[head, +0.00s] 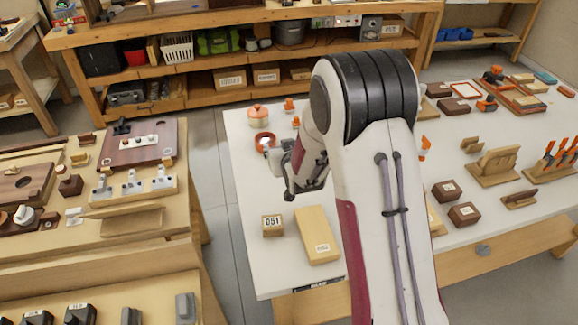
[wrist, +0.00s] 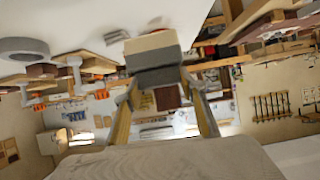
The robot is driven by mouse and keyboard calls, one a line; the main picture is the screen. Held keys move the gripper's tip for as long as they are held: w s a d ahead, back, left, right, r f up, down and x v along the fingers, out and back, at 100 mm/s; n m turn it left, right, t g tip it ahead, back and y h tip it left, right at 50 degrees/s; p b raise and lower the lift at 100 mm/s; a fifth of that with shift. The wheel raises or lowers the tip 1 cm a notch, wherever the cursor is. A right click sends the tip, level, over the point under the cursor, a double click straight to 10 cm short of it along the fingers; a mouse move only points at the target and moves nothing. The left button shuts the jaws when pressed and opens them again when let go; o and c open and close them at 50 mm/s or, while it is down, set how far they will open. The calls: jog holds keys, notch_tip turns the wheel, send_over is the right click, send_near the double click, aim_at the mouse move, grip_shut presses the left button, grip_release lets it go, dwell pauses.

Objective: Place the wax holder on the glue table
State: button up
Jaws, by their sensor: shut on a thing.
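My gripper (wrist: 158,80) is shut on a small block (wrist: 152,55), cream on one face and dark grey on another, held between the fingertips; I take it as the wax holder. In the head view my gripper (head: 290,192) hangs over the left part of a white-topped table, beyond a block marked 051. The held block cannot be made out clearly there. The white-topped table (head: 251,190), which I take as the glue table, has a dark label on its front edge, too small to read. My arm hides its middle.
The 051 block (head: 272,226) and a pale wooden board (head: 317,236) lie at the near left of the white table. A pinkish pot (head: 258,116) and a red-rimmed jar (head: 265,141) stand farther back. Clamps and wooden blocks fill the right side. A wooden bench (head: 130,222) stands left across a gap.

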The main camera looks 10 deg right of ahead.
jog(key=shift+f, duration=2.35)
jog(key=shift+f, duration=0.1)
jog(key=shift+f, duration=1.8)
jog(key=shift+f, duration=0.15)
jog(key=o, duration=1.6)
jog(key=shift+r, duration=0.2)
jog(key=shift+v, duration=6)
